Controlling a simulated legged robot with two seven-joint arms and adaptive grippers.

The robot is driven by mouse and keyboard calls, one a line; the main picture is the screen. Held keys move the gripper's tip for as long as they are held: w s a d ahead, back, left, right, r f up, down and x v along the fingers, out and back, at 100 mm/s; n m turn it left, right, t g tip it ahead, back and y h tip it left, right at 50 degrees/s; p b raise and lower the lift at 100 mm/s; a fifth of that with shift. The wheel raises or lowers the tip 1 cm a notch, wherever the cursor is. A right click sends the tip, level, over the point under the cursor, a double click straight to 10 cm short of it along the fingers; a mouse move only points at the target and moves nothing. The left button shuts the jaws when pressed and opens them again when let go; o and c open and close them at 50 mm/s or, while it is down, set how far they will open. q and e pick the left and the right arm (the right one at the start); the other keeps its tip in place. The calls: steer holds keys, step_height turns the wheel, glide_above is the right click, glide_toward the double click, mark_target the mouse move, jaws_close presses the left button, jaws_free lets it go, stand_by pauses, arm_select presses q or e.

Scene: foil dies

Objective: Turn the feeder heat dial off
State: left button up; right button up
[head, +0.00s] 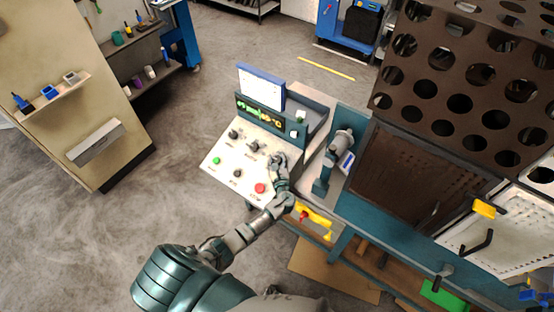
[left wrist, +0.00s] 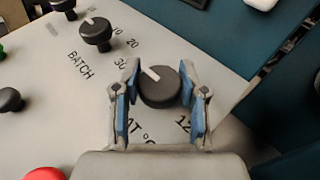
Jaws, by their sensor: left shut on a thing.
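The feeder heat dial (left wrist: 160,88) is a dark round knob on the pale sloped control panel (head: 222,165). In the left wrist view its white pointer line points up and to the left. Part of a label ending in "AT °C" and a "12" show below it, the rest covered by my fingers. My left gripper (left wrist: 158,98) has its blue-padded fingers on both sides of the dial and is shut on it. My right gripper is not in view.
Other dark knobs sit nearby, including the batch dial (left wrist: 95,32). A red button (head: 260,188) and a green button (head: 216,160) are on the same panel. A lit green display (head: 258,114) stands behind. A teal machine with a perforated brown guard (head: 460,103) is to the right.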

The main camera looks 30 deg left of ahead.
arm_select(q)
steer(key=shift+r+y, duration=0.1)
steer(key=shift+y, duration=0.2)
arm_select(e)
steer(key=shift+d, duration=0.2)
arm_select(q)
steer(key=o, duration=1.2)
steer(key=shift+c, duration=0.2)
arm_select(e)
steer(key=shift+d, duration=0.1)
arm_select(q)
steer(key=v, duration=1.2)
steer(key=shift+w+r, duration=0.1)
